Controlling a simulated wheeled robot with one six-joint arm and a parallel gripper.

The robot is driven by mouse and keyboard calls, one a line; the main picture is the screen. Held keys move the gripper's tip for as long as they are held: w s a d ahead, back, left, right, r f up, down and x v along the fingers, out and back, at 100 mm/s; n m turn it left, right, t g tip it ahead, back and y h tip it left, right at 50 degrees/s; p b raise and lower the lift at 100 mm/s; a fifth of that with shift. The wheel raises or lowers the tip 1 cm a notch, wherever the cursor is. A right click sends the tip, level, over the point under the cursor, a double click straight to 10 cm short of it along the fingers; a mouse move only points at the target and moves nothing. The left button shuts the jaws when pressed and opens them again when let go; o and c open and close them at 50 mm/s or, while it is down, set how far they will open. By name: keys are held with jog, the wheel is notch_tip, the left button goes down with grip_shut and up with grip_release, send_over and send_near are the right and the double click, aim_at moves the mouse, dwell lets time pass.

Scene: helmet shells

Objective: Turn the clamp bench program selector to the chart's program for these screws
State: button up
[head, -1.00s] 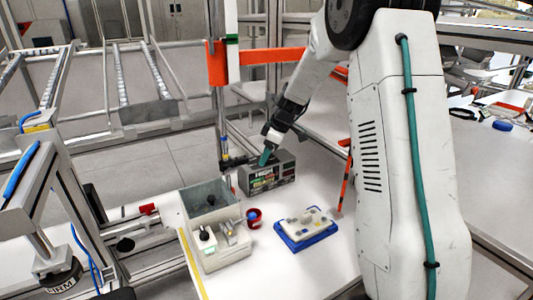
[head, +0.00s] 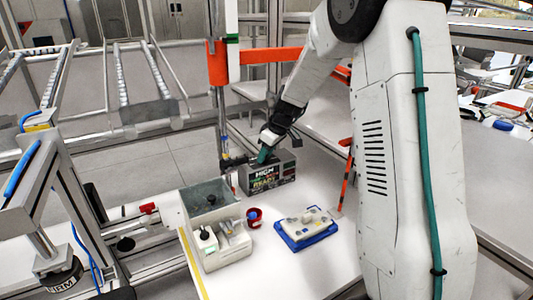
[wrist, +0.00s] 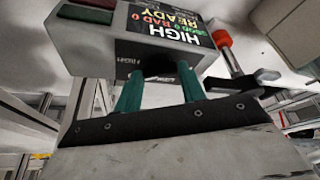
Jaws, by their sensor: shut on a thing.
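The clamp bench control box (head: 270,179) stands at the back of the white bench in the head view, its display facing me. In the wrist view the box (wrist: 85,42) shows a screen (wrist: 166,24) reading HIGH and READY. My gripper (head: 263,156) is at the top of the box. In the wrist view its two teal fingers (wrist: 160,88) reach to the box's panel, either side of a dark selector knob (wrist: 157,76), and are shut on it. Small markings, including HIGH, lie around the knob, which is mostly hidden. Its pointer and the chart cannot be read.
A blue tray (head: 305,237) with a pale part lies to the right. Bare bench lies between these.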

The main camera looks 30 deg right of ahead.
jog(key=o, duration=1)
jog(key=shift+r, duration=0.1)
jog(key=v, duration=0.7)
jog(key=shift+s+d+r, duration=0.1)
jog(key=shift+s+r, duration=0.05)
jog(key=shift+r, duration=0.1)
